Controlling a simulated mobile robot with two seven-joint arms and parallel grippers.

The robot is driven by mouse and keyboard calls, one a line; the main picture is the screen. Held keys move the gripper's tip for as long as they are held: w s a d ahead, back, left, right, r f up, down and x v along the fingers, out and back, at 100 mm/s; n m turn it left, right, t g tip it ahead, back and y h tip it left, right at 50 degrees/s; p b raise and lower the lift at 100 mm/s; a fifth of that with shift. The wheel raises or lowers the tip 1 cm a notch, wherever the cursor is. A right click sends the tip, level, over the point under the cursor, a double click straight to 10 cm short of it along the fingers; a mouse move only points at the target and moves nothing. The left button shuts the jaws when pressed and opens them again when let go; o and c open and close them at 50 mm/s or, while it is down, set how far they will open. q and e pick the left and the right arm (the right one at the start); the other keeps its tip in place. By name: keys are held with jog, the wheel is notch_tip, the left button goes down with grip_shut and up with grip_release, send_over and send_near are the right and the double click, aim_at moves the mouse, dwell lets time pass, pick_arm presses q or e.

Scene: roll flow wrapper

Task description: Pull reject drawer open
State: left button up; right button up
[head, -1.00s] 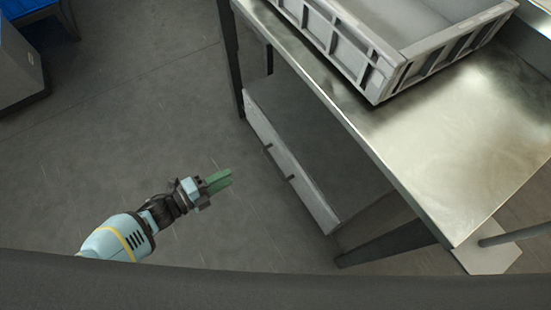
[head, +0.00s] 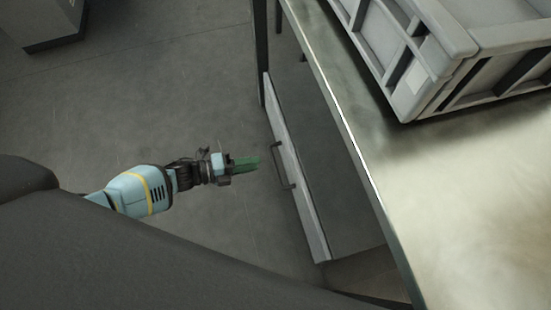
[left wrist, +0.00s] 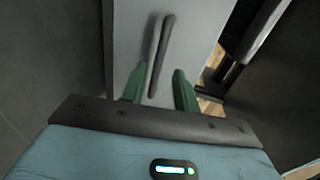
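The reject drawer has a pale front panel (head: 306,215) under the metal table, with a dark bar handle (head: 283,166). In the left wrist view the grey-white front (left wrist: 195,35) fills the upper middle, and the handle (left wrist: 160,55) runs slightly tilted across it. My left gripper (head: 250,162) has green fingers pointing at the handle, with a small gap in the head view. In the left wrist view its two fingertips (left wrist: 158,82) are spread apart, with the handle's lower end between them in the picture. Nothing is held. My right gripper is not in view.
The steel table (head: 375,170) overhangs the drawer, and a grey crate (head: 445,60) stands on it. A dark table leg (head: 261,50) rises beyond the drawer. The floor (head: 170,100) left of the drawer is clear. A grey unit (head: 45,22) stands at the far left.

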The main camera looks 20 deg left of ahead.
aim_at(273, 160)
pick_arm(q)
jog(key=b+x, duration=0.2)
jog(key=x, duration=0.5)
jog(key=shift+w+d, duration=0.1)
jog(key=shift+d, duration=0.05)
jog(key=shift+c, duration=0.4)
jog(key=c, duration=0.5)
grip_shut()
